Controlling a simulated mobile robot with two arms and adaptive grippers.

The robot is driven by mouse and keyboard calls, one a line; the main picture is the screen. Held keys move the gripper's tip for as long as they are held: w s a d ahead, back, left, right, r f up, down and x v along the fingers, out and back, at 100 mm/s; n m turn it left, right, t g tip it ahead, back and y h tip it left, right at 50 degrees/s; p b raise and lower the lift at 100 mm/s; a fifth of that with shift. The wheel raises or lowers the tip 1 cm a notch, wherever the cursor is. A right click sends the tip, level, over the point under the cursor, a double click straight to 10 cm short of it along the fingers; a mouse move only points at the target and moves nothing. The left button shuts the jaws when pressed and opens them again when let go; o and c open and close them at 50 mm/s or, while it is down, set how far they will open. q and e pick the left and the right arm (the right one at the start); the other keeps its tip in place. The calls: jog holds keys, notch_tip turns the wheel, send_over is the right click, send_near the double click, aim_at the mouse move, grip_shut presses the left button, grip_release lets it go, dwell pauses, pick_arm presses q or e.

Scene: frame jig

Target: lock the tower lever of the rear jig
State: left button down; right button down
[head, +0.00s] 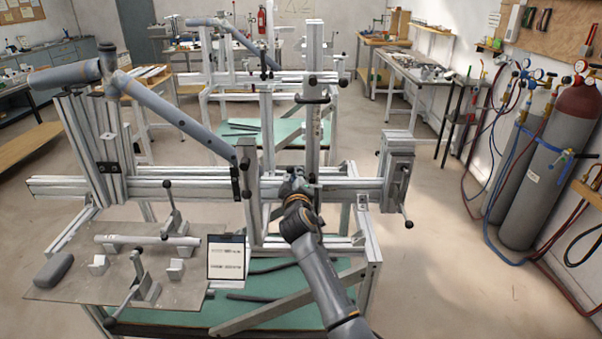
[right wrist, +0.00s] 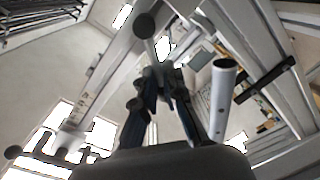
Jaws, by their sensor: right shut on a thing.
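The near jig has a long aluminium beam (head: 340,190) and an upright tower (head: 313,120) with a dark crossbar and black knobs near its top. My right gripper (head: 297,186) is at the foot of this tower, in front of the beam. In the right wrist view its dark fingers (right wrist: 152,105) are closed together around a thin lever (right wrist: 150,50) that ends in a round black knob. The exact grip is partly hidden by the fingers. A second, similar jig (head: 240,75) stands farther back. My left gripper is not in view.
A grey frame tube (head: 165,112) slants across the near jig's left side. A clamp (head: 397,165) with a hanging handle sits at the beam's right end. A plate (head: 120,275) with lever clamps lies front left. Gas cylinders (head: 530,175) stand right; floor between is clear.

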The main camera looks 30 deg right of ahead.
jog(key=shift+w+a+f+n, duration=0.15)
jog(key=shift+f+n, duration=0.3)
jog(key=shift+n, duration=0.6)
jog(key=shift+w+a+f+n, duration=0.15)
jog(key=shift+f+n, duration=0.3)
jog(key=shift+n, duration=0.55)
jog(key=shift+a+f+n, duration=0.2)
jog(key=shift+f+n, duration=0.25)
jog(key=shift+n, duration=0.6)
jog(key=shift+f, duration=0.1)
jog(key=c, duration=1.4)
grip_release()
jog(key=shift+a, duration=0.1)
jog(key=v, duration=1.2)
jog(key=shift+w+a, duration=0.1)
jog(key=shift+f, duration=0.1)
